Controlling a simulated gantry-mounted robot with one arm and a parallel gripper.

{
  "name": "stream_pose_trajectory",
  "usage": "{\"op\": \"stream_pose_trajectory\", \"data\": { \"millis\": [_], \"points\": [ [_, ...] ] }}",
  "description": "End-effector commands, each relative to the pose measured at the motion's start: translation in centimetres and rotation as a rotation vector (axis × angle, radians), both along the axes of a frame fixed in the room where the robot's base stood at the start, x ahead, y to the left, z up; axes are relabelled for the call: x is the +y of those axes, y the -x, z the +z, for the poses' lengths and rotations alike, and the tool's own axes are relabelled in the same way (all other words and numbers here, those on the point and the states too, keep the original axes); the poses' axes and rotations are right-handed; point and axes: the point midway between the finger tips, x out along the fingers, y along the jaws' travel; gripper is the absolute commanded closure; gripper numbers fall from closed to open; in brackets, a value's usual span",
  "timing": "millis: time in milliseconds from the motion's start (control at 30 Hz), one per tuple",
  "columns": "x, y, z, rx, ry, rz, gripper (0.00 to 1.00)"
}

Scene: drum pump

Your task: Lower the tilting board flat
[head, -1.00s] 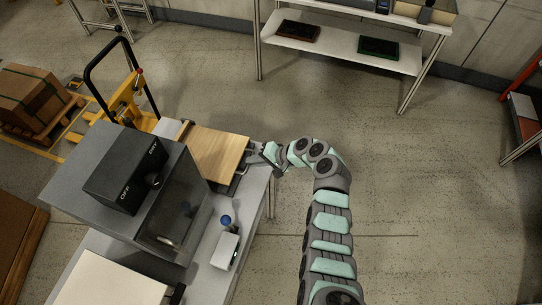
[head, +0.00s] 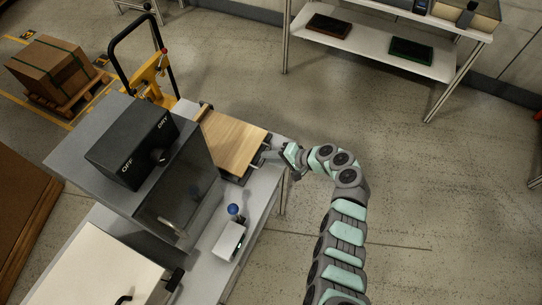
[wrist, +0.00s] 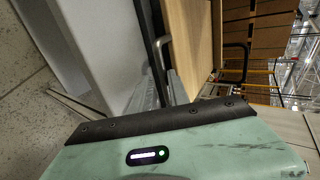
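The light wooden tilting board (head: 234,143) lies on the grey bench beside the dark machine in the head view. It looks about level there, but its exact tilt is hard to judge. My gripper (head: 262,158) is at the board's right-hand edge, close to a dark frame under it. In the wrist view the board (wrist: 192,35) stands beyond a dark bar, and a grey metal handle (wrist: 160,52) curves just ahead of my gripper (wrist: 172,90). The fingers are small and mostly hidden behind the green gripper body, so their opening and any contact are unclear.
A grey machine with a black dial box (head: 132,148) stands left of the board. A blue knob (head: 233,209) and a white box (head: 229,241) are on the bench in front. A yellow pallet truck (head: 150,75) stands behind. The floor to the right is open.

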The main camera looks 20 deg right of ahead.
Motion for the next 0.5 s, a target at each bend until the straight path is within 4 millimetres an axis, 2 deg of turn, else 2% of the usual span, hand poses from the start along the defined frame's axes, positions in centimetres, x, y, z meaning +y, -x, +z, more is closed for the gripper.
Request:
{"op": "stream_pose_trajectory", "data": {
  "millis": [167,500],
  "points": [
    [0.06,0.00,0.02,0.000,-0.001,0.002,0.68],
    [-0.36,0.29,0.55,-0.003,-0.002,-0.001,0.68]
  ]
}}
